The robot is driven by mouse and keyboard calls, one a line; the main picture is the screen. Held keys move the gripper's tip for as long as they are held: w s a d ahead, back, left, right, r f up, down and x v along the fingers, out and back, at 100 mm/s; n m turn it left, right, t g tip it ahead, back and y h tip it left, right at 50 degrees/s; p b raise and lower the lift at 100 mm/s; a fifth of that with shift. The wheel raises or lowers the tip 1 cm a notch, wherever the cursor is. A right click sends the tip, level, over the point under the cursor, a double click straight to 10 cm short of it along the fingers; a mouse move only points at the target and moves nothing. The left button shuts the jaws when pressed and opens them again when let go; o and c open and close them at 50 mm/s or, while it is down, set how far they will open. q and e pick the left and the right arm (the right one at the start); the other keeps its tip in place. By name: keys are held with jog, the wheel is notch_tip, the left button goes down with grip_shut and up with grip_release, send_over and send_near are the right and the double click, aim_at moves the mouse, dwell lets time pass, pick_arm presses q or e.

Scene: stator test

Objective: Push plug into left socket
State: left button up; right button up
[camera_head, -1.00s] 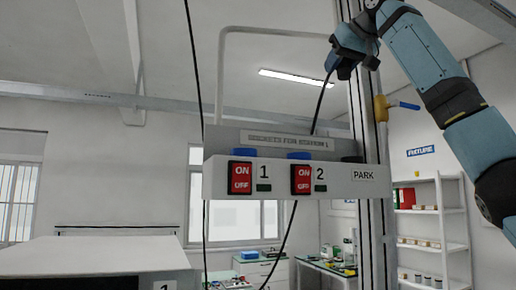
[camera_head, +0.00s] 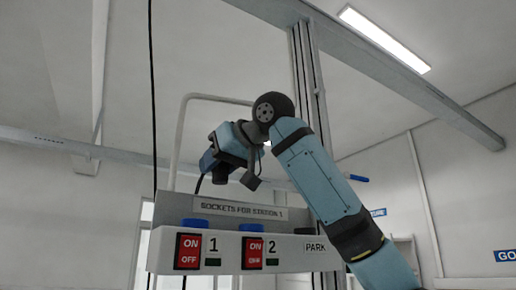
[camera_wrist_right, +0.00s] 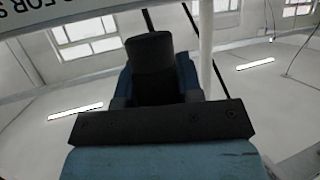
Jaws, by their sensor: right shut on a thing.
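My right gripper (camera_head: 228,160) is shut on the plug, above the socket box (camera_head: 225,265). A dark cylindrical part of the plug (camera_wrist_right: 150,55) shows between the fingers in the right wrist view. In the head view, a black cable hangs from the held end toward the box. The left socket (camera_head: 195,223), marked 1, has a blue top and a red ON/OFF switch (camera_head: 188,251) below. The plug is above it, apart and a little to the right. The right socket (camera_head: 251,228), marked 2, looks the same. My left gripper is out of view.
A sign (camera_head: 240,208) stands behind the sockets. A PARK label (camera_head: 315,247) is at the box's right end. A pale tube frame (camera_head: 215,97) and a metal column (camera_head: 308,90) rise behind. Another black cable (camera_head: 151,90) hangs at left.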

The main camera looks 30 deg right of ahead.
jog(key=shift+n+g+y, duration=0.3)
jog(key=shift+n+y, duration=0.2)
jog(key=shift+y, duration=0.2)
jog(key=a+f, duration=0.1)
jog(key=s+a+f, duration=0.1)
jog(key=a, duration=0.1)
jog(key=s+a+f, duration=0.1)
jog(key=shift+a+f, duration=0.15)
jog(key=shift+f, duration=0.25)
jog(key=shift+a+f, duration=0.3)
jog(key=shift+f, duration=0.05)
jog(key=shift+s+d+f, duration=0.1)
jog(key=shift+f, duration=0.9)
pick_arm(q)
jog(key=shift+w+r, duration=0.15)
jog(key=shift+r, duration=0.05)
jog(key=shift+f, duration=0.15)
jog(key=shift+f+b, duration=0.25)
jog(key=shift+b, duration=0.15)
pick_arm(e)
jog(key=shift+f, duration=0.7)
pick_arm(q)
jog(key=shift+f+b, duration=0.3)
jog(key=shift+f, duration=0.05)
pick_arm(e)
jog(key=shift+f, duration=0.6)
jog(key=o, duration=1)
